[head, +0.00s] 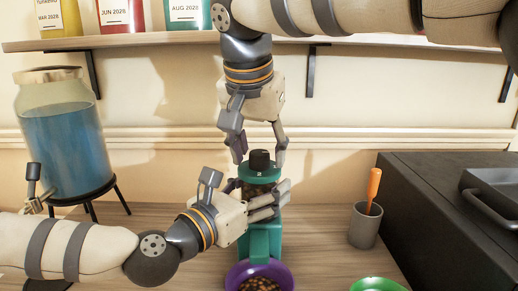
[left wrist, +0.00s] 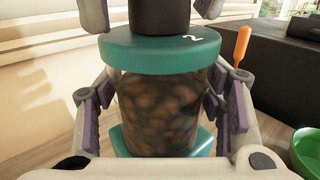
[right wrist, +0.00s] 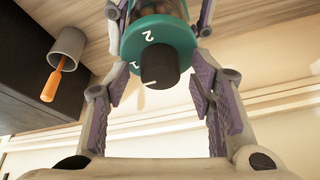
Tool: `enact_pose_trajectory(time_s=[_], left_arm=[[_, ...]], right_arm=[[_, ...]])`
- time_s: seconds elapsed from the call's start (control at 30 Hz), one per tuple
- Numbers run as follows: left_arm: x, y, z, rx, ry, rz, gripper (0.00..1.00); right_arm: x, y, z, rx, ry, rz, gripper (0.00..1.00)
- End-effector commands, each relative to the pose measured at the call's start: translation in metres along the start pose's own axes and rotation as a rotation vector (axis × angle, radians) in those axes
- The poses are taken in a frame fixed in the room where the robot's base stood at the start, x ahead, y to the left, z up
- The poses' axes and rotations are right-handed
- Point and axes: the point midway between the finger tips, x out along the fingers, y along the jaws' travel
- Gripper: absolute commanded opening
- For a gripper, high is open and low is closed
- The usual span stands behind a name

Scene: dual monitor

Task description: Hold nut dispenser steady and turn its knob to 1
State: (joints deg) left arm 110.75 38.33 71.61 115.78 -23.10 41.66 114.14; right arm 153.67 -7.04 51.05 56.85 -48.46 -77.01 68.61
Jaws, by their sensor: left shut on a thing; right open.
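The nut dispenser (head: 262,240) stands upright on the counter, with a green body, a clear jar of nuts (left wrist: 160,110) and a green lid (left wrist: 160,50). Its black knob (right wrist: 160,66) sits on the lid, where white 1 and 2 marks show; the knob has a small white line. My left gripper (head: 268,199) is shut around the jar, with its finger pads at both sides. My right gripper (head: 259,155) points down from above, open, with its fingers on either side of the knob. I cannot tell whether either finger touches the knob.
A purple bowl (head: 234,281) with nuts stands under the dispenser. A green bowl (head: 378,285), a grey cup (head: 364,227) with an orange-handled tool (head: 373,187) and a black box (head: 440,215) are to the right. A blue-filled jar (head: 65,140) stands left, below a shelf (head: 150,40).

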Motion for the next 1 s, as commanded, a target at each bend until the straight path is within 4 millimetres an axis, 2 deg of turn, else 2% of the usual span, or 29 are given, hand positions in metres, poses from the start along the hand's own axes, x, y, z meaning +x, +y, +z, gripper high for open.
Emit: enact_pose_trajectory(time_s=[0.07, 0.1, 0.3, 0.43, 0.67, 0.9, 0.93, 1.0], left_arm=[[0.0, 0.0002, -0.0006, 0.0, 0.001, 0.0, 0.01], [0.0, 0.0002, -0.0006, 0.0, 0.001, 0.0, 0.01], [0.0, 0.0002, -0.0006, 0.0, 0.001, 0.0, 0.01], [0.0, 0.0001, -0.0005, 0.0, 0.001, 0.0, 0.01], [0.0, 0.0, -0.0005, 0.0, 0.001, 0.0, 0.01], [0.0, 0.0, -0.0005, 0.0, 0.001, 0.0, 0.01], [0.0, 0.0, -0.0005, 0.0, 0.001, 0.0, 0.01], [0.0, -0.0001, -0.0005, 0.0, 0.001, 0.0, 0.01]], right_arm=[[-0.0001, 0.0, 0.0, 0.0, 0.0, 0.0, 0.5], [-0.0001, 0.0, 0.0, 0.0, 0.0, 0.0, 0.45], [-0.0003, 0.0, 0.0001, -0.001, -0.001, 0.0, 0.03], [-0.0006, 0.0001, 0.0001, -0.012, -0.001, -0.004, 0.02], [-0.0007, 0.0009, -0.0002, -0.136, -0.007, -0.056, 0.02], [-0.0008, 0.0003, -0.0002, -0.141, -0.008, -0.06, 0.02], [-0.0008, 0.0003, -0.0002, -0.141, -0.008, -0.06, 0.33], [-0.0008, 0.0003, -0.0002, -0.141, -0.008, -0.06, 0.48]])
